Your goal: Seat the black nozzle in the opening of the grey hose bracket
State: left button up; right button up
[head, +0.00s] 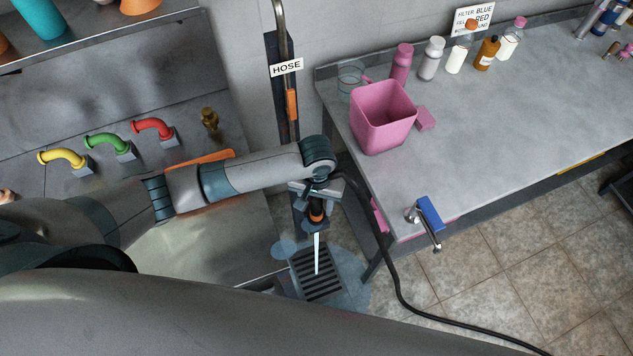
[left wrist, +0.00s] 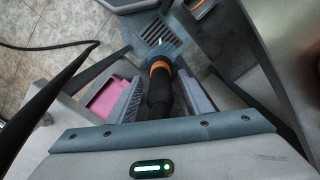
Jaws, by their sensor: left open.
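My left gripper (head: 317,197) is open in front of the wall post under the HOSE sign. In the left wrist view its two fingers (left wrist: 161,92) stand on either side of the black nozzle (left wrist: 160,84), with the nozzle between them. The nozzle has an orange ring and also shows just below my gripper in the head view (head: 317,214). It points down, and a pale stream runs from it toward the floor drain. The grey hose bracket is mostly hidden behind my gripper and wrist, so I cannot tell how the nozzle sits in it. My right gripper is out of view.
The black hose (head: 393,270) hangs from the nozzle area and trails across the tiles. A wet floor drain (head: 318,283) lies below. A grey bench (head: 480,120) at the right carries a pink bucket (head: 382,117) and several bottles. Coloured pipe elbows (head: 108,143) project at the left.

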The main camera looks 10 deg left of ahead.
pick_arm(q)
notch_tip(320, 180, up, 15)
jog(key=shift+w+b, duration=0.1)
jog(key=shift+b, duration=1.05)
jog(key=shift+r, duration=0.75)
jog(key=shift+f, duration=0.1)
